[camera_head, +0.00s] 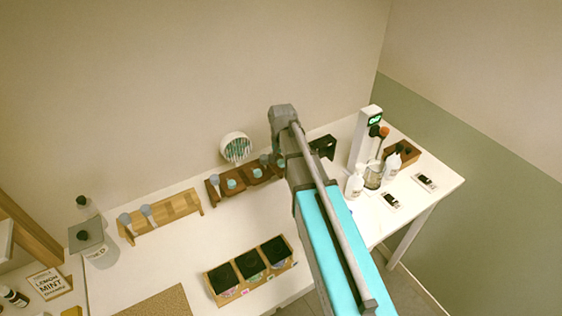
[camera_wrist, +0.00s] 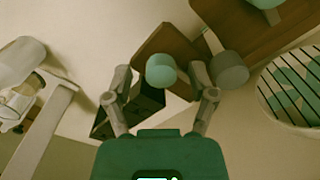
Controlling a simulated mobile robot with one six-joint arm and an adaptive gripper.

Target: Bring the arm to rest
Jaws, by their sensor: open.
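My arm (camera_head: 335,245) reaches up across the middle of the head view; its gripper end is hidden behind the arm there. In the wrist view my gripper (camera_wrist: 160,72) is open, with its two fingers spread apart. A round teal top (camera_wrist: 161,71) shows between the fingertips, in front of a brown wooden rack (camera_wrist: 180,47). I cannot tell how far it is from the fingers. The dark wooden rack (camera_head: 214,194) with teal tops and grey-capped items stands left of the arm in the head view.
A light wooden rack (camera_head: 168,212) and a box with dark compartments (camera_head: 223,297) stand on the white table. A white stand with a green display (camera_head: 364,135), a pump bottle (camera_head: 355,182) and a glass jar (camera_head: 373,177) are right of the arm. A black box (camera_head: 323,147) is near the arm.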

